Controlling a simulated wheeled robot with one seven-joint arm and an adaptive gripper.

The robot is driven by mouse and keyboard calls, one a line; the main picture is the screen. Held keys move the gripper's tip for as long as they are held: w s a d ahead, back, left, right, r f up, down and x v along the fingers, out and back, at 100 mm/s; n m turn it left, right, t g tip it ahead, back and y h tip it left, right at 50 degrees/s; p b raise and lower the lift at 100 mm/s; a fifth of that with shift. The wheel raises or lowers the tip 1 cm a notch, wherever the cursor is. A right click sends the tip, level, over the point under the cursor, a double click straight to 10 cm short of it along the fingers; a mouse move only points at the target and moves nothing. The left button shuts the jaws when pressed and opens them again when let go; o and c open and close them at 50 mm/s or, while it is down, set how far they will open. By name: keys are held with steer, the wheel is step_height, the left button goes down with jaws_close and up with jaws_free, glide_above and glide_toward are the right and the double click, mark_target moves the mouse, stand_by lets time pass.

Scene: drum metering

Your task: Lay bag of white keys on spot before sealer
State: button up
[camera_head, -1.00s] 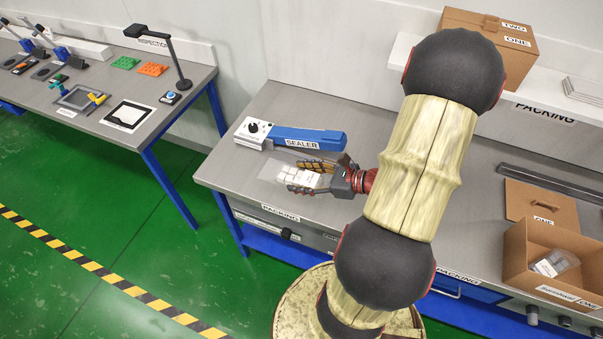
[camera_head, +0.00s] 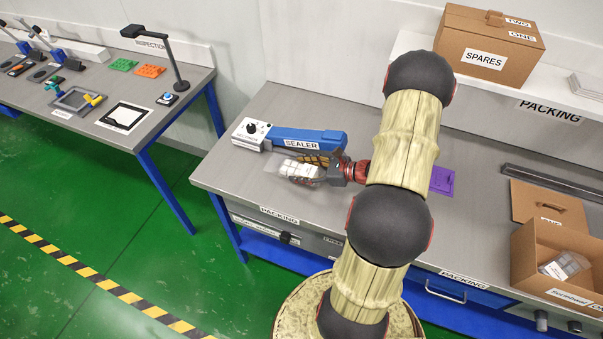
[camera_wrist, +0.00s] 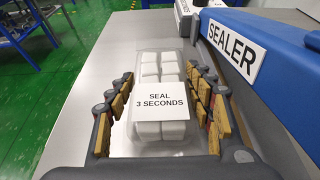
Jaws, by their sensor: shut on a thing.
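The clear bag of white keys (camera_wrist: 161,81) lies between the fingers of my gripper (camera_wrist: 160,105) in the wrist view, with a label reading "SEAL 3 SECONDS" across it. In the head view the bag (camera_head: 297,169) points left out of my gripper (camera_head: 310,172), just in front of the blue sealer (camera_head: 300,137). The sealer also shows close at the right of the wrist view (camera_wrist: 262,75). My gripper is shut on the bag. The bag is at or just above the grey bench top; I cannot tell whether it touches. The spot under it is not visible.
An open cardboard box (camera_head: 545,280) with another bag inside stands at the bench's right. A purple piece (camera_head: 442,180) lies behind my arm. The SPARES box (camera_head: 488,50) is on the shelf. Bare bench (camera_head: 235,178) lies left of the bag.

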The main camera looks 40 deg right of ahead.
steer(key=shift+f, duration=0.45)
steer(key=shift+f, duration=0.15)
steer(key=o, duration=1.3)
